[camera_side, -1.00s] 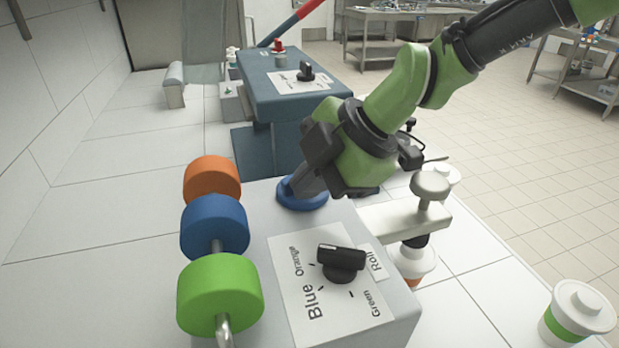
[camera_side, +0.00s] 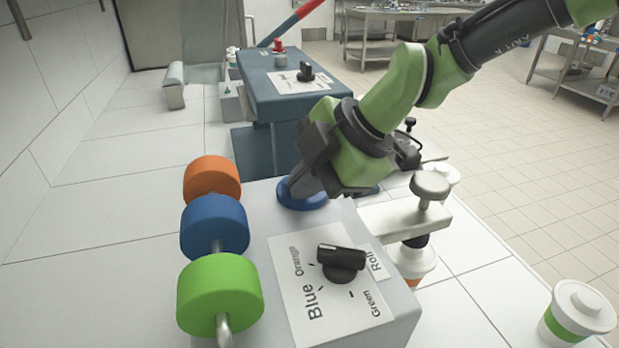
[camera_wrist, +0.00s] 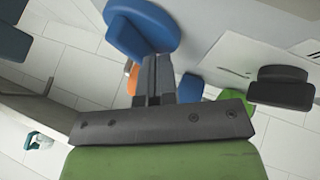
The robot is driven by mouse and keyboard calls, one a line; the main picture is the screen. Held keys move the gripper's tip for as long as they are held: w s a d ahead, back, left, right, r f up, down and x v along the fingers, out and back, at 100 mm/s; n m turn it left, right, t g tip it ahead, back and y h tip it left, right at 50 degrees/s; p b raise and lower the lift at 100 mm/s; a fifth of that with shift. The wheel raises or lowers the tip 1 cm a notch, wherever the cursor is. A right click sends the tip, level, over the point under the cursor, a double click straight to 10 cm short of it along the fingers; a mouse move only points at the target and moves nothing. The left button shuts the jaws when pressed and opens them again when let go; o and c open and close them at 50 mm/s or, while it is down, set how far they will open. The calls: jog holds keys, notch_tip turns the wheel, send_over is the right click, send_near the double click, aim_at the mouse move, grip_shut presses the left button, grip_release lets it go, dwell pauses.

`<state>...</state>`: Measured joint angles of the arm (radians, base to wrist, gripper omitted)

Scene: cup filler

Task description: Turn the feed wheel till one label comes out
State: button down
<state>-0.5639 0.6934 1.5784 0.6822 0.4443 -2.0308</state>
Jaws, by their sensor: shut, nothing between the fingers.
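The feed wheel, a blue disc (camera_side: 306,197), sits on top of the grey label machine (camera_side: 390,328) at its far end. It also shows in the wrist view (camera_wrist: 145,32) just beyond the fingers. My gripper (camera_side: 296,188) is shut with nothing between its fingers. Its fingertips are at the wheel's upper face, at its left part in the side view; whether they touch cannot be told. In the wrist view the closed fingers (camera_wrist: 157,62) reach the disc's edge. No loose label is visible. My gripper and wrist hide part of the wheel.
Orange (camera_side: 212,180), blue (camera_side: 214,226) and green (camera_side: 219,295) rolls hang along the machine's left side. A black selector knob (camera_side: 341,264) stands on the printed panel. A white arm (camera_side: 400,222) projects right over a cup (camera_side: 415,263). A green-banded cup (camera_side: 578,312) stands at the right.

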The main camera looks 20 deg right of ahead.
jog(key=shift+w+a, duration=0.25)
jog(key=shift+a, duration=0.45)
dwell(0.5)
jog(key=shift+w+a, duration=0.25)
jog(key=shift+a, duration=0.05)
jog(key=shift+w+a, duration=0.25)
jog(key=shift+w, duration=0.15)
dwell(1.3)
jog(key=shift+d, duration=0.15)
dwell(0.5)
